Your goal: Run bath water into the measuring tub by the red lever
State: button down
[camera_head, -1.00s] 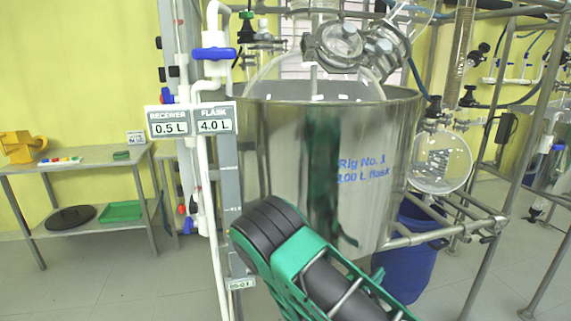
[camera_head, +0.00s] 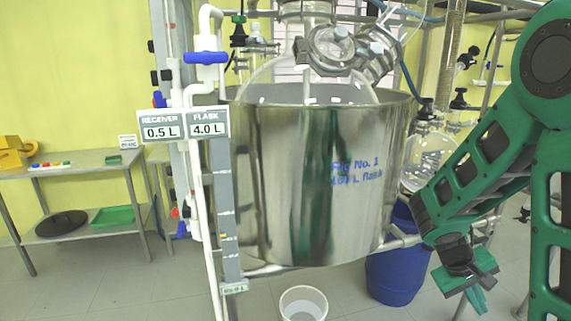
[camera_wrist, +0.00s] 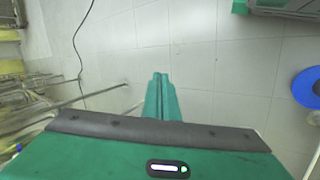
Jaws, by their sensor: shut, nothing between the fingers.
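The steel bath (camera_head: 275,185) marked Rig No. 1 stands in the middle of the head view, with a glass flask (camera_head: 285,78) inside. A white round tub (camera_head: 303,303) is on the floor below it, cut by the picture's bottom edge. A small red part (camera_head: 175,212), perhaps the red lever, shows low at the pipework left of the bath. My gripper (camera_head: 477,298) hangs at the lower right, right of the bath and apart from the tub. In the wrist view its green fingers (camera_wrist: 161,97) are together, empty, over the grey floor.
A blue barrel (camera_head: 397,270) stands between the tub and my gripper. A blue valve handle (camera_head: 206,57) tops the white pipe, above signs reading 0.5 L and 4.0 L. A metal shelf table (camera_head: 85,165) is at left. Floor at lower left is clear.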

jog(key=s+a+r+m+y, duration=0.3)
jog(key=s+r, duration=0.2)
jog(key=s, duration=0.4)
jog(key=s+a+r+m+y, duration=0.3)
jog(key=s+r, duration=0.2)
jog(key=s, duration=0.4)
jog(key=shift+s+a+r+t+y, duration=0.2)
jog(key=shift+t+y, duration=0.1)
jog(key=shift+y, duration=0.1)
jog(key=shift+w+f, duration=0.25)
jog(key=shift+w, duration=0.4)
